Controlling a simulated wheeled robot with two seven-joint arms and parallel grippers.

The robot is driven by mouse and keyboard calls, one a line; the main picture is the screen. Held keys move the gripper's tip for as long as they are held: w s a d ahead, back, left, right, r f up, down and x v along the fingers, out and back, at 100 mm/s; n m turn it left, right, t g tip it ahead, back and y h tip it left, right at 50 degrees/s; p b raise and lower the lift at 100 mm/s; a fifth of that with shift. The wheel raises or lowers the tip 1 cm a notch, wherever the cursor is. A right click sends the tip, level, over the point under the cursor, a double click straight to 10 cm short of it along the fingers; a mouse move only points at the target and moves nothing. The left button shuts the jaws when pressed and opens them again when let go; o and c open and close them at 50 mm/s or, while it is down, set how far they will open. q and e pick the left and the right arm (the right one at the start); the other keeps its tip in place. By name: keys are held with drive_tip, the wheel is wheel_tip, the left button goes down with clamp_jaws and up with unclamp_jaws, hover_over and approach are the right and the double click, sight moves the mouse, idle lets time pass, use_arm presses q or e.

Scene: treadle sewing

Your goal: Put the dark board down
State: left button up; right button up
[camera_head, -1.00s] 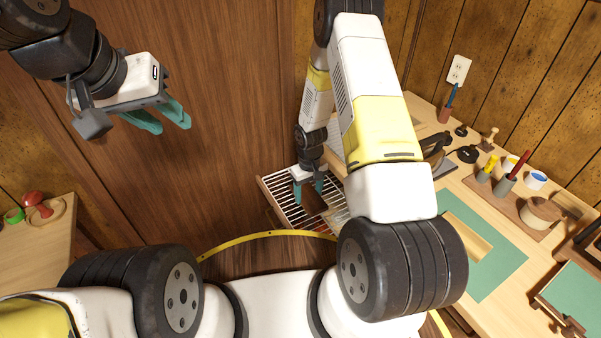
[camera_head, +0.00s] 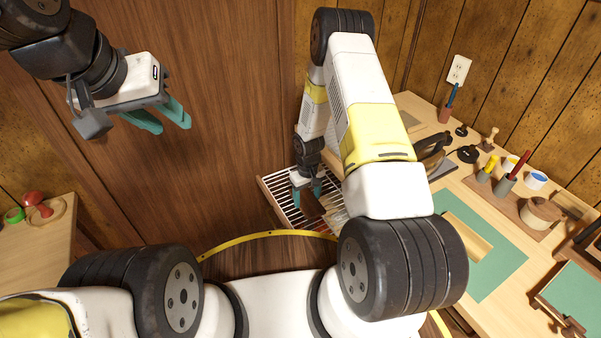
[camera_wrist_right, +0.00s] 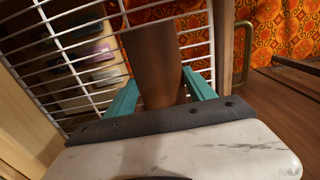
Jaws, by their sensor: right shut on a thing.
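The dark board (camera_wrist_right: 152,55) is a flat, dark brown wooden piece between the teal fingers of my right gripper (camera_wrist_right: 158,94) in the right wrist view. The gripper is shut on it. In the head view my right gripper (camera_head: 306,194) points down at the white wire rack (camera_head: 276,191), low in the middle of the picture. The board (camera_head: 312,208) shows there as a small dark patch below the fingers. I cannot tell whether it touches the rack. My left gripper (camera_head: 168,117) is open and empty at the upper left, in front of brown wood.
White wires (camera_wrist_right: 75,47) run beside and behind the board, with several small items beyond them. An orange patterned cloth (camera_wrist_right: 285,30) hangs at the upper right. The worktable (camera_head: 485,200) on the right holds tools and a green mat (camera_head: 495,260). A yellow curved band (camera_head: 265,235) lies nearby.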

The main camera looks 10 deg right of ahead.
drive_tip(key=shift+f, duration=0.3)
drive_tip(key=o, duration=1.5)
drive_tip(key=shift+c, duration=0.2)
drive_tip(key=shift+r, duration=0.1)
wheel_tip(320, 180, up, 12)
drive_tip(key=r, duration=0.1)
wheel_tip(320, 180, up, 10)
drive_tip(key=t, duration=0.1)
hover_over(307, 200)
drive_tip(key=s+d+r+m+t, duration=0.1)
drive_tip(key=s+r, duration=0.1)
drive_tip(key=r, duration=0.5)
drive_tip(key=s+r+m+t, duration=0.1)
drive_tip(key=s+r, duration=0.2)
drive_tip(key=r, duration=0.4)
drive_tip(key=s+r+t+y, duration=0.1)
drive_tip(key=s+r, duration=0.6)
drive_tip(key=s, duration=0.2)
drive_tip(key=s+r+m+t+y, duration=0.1)
drive_tip(key=s+r+t, duration=0.1)
drive_tip(key=s+r, duration=0.5)
drive_tip(key=shift+s+a, duration=0.15)
drive_tip(key=shift+s, duration=1.1)
